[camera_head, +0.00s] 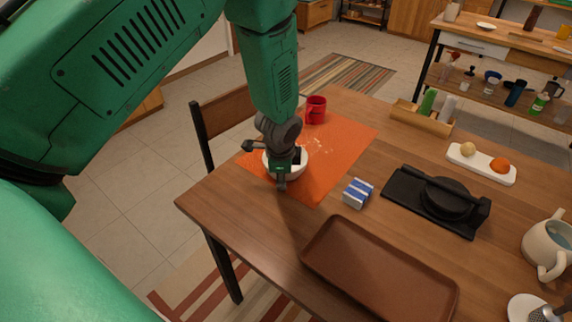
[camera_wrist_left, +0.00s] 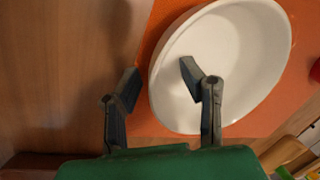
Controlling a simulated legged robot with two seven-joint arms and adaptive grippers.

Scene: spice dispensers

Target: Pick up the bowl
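A white bowl (camera_head: 299,166) stands upright on an orange mat (camera_head: 330,163) near the table's left corner. It is large in the left wrist view (camera_wrist_left: 225,60), and nothing shows inside it but a fingertip. My left gripper (camera_head: 282,178) is over the bowl's near side and hides part of it. In the left wrist view my left gripper (camera_wrist_left: 160,80) is open, with one finger outside the rim and the other over the bowl's inside. The rim passes between the fingertips; I cannot tell whether they touch it. My right gripper is not in view.
A red mug (camera_head: 316,110) stands behind the bowl. A blue-and-white box (camera_head: 357,194), a brown tray (camera_head: 330,256) and a black press (camera_head: 410,192) lie to the right. A chair (camera_head: 222,112) stands at the table's left edge.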

